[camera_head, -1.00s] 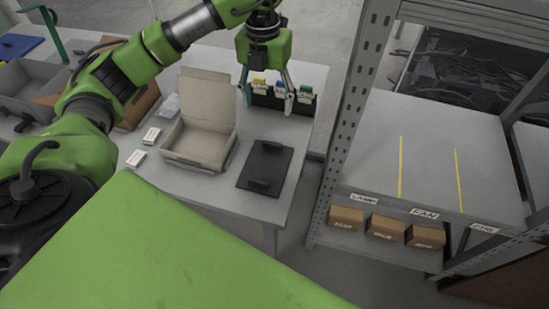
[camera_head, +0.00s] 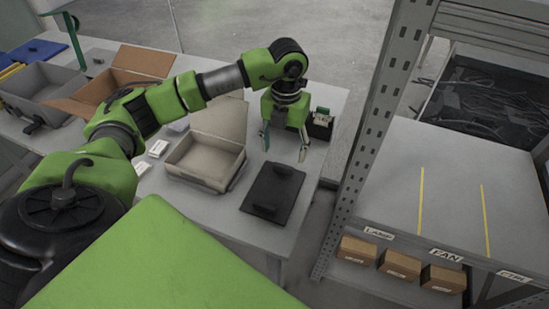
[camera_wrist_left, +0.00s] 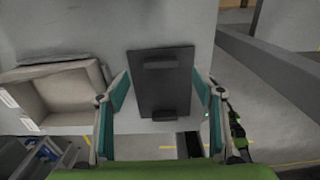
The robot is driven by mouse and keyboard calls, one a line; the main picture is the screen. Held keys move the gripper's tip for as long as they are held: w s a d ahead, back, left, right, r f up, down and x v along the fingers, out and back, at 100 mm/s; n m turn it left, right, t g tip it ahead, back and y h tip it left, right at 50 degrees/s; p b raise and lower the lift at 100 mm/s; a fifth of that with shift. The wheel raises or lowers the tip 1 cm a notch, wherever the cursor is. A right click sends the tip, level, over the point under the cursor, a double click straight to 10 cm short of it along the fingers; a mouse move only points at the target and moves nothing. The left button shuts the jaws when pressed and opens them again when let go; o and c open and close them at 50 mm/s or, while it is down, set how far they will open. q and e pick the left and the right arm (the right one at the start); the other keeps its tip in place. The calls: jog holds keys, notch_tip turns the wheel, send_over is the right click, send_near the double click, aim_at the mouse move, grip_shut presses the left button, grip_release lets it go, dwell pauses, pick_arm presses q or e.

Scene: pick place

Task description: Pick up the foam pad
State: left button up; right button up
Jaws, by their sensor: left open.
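A dark, flat rectangular pad (camera_head: 272,195) lies on the grey table; I take it as the foam pad. It has a raised dark block near each short end. It also shows in the left wrist view (camera_wrist_left: 165,88). My left gripper (camera_head: 285,148) is open and empty, above the table just beyond the pad's far end. In the left wrist view its two teal fingers (camera_wrist_left: 162,85) appear on either side of the pad, apart from it. The exact height above the pad is hard to tell.
An open light-grey box (camera_head: 205,163) with its lid up stands left of the pad. A dark holder (camera_head: 320,124) with small cartons stands behind the gripper. A metal shelf (camera_head: 450,190) rises to the right across a gap. Small white boxes (camera_head: 158,148) lie further left.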

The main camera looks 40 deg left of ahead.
aim_at(283, 167)
pick_arm(q)
jog(key=shift+s+d+f+p, duration=0.1)
jog(key=shift+s+f+p, duration=0.1)
jog(key=shift+f, duration=0.8)
jog(key=shift+s+f+p, duration=0.1)
jog(key=shift+f+p, duration=0.1)
jog(key=shift+f, duration=0.75)
jog(key=shift+s+d+f+p, duration=0.1)
jog(key=shift+f+p, duration=0.1)
jog(key=shift+f, duration=0.8)
jog(key=c, duration=0.9)
